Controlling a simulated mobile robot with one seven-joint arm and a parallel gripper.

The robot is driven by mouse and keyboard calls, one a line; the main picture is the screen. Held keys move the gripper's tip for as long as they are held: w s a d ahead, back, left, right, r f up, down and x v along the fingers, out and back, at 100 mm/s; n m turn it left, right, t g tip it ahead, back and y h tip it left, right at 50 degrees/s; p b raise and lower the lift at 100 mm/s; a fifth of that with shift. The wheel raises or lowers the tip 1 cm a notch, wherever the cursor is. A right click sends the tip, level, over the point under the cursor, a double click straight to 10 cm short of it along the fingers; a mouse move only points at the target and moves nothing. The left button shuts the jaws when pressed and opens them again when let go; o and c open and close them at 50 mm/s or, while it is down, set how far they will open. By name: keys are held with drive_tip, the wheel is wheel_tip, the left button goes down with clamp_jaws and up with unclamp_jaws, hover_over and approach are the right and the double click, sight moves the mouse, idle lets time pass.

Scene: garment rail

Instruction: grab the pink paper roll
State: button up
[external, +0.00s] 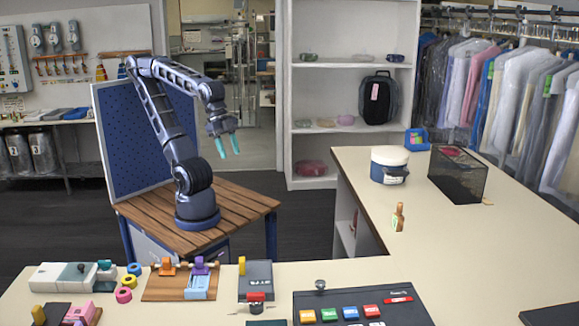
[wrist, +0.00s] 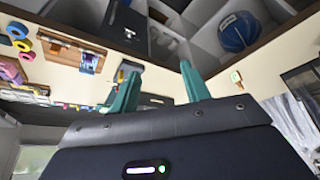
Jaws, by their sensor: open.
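The pink paper roll (external: 123,295) lies on the cream counter at the lower left in the external view. It is the nearest of three small rolls; a yellow roll (external: 129,282) and a blue roll (external: 134,268) lie just behind it. In the wrist view the pink roll (wrist: 11,71) shows at the far left edge, below the yellow one (wrist: 22,47). My gripper (external: 228,147) hangs in the air above and behind the counter, well away from the rolls. Its two teal fingers (wrist: 158,72) are apart, with nothing held between them.
A wooden board with orange and purple items (external: 180,282) lies right of the rolls, and a white device (external: 65,276) lies left. A dark panel with coloured keys (external: 360,308) is farther right. A blue pegboard (external: 140,140) stands beside my arm.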

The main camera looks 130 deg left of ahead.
drive_tip(key=w+d+f+n+g+h, duration=0.2)
drive_tip(key=w+d+n+h, duration=0.15)
drive_tip(key=w+d, duration=0.6)
drive_tip(key=n+g+h, duration=0.3)
drive_tip(key=n+g, duration=0.1)
drive_tip(key=n, duration=0.8)
hover_over(123, 291)
drive_tip(key=w+a, duration=0.1)
drive_tip(key=a, duration=0.6)
wheel_tip(123, 291, down, 16)
drive_tip(key=shift+w+d+x, duration=0.15)
drive_tip(key=shift+x, duration=2.55)
drive_tip(key=shift+w+d+x, duration=0.15)
drive_tip(key=shift+x, duration=2.6)
drive_tip(key=shift+r, duration=0.15)
drive_tip(key=c, duration=0.6)
